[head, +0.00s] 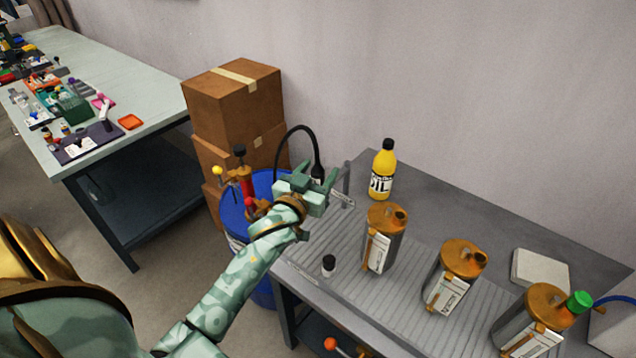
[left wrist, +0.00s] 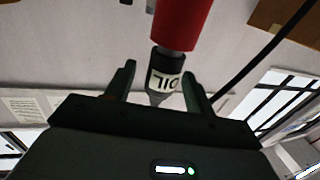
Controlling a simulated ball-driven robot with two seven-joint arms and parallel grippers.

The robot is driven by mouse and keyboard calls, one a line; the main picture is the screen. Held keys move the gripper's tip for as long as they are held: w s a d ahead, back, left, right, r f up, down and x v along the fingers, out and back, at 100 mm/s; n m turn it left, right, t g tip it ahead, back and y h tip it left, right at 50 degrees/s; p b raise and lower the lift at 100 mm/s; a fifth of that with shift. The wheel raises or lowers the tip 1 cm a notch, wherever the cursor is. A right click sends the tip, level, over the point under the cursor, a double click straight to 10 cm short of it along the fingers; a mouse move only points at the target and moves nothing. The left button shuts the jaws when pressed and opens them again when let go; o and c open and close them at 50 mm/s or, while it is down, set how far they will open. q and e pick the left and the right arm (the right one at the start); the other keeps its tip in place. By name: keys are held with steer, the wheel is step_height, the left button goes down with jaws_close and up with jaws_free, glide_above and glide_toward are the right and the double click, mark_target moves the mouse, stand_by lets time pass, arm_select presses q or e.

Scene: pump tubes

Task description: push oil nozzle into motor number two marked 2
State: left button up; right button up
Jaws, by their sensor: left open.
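The oil nozzle (head: 318,170) is black in the head view, on the end of a curved black hose, right at my left gripper (head: 318,186). In the left wrist view the nozzle's dark tip (left wrist: 163,82) carries an "OIL" label below a red part (left wrist: 180,22). It lies between the open fingers of the left gripper (left wrist: 160,88), which do not visibly close on it. Three grey motors with orange tops stand on the grey bench: left (head: 380,255), middle (head: 445,290) and right (head: 520,332). Their number marks are too small to read. My right gripper is not seen.
A blue drum (head: 233,222) with a red pump (head: 247,186) stands left of the bench (head: 420,192).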

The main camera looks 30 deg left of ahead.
arm_select(q)
steer(key=shift+w+a, duration=0.15)
steer(key=shift+w, duration=0.85)
steer(key=c, duration=1.1)
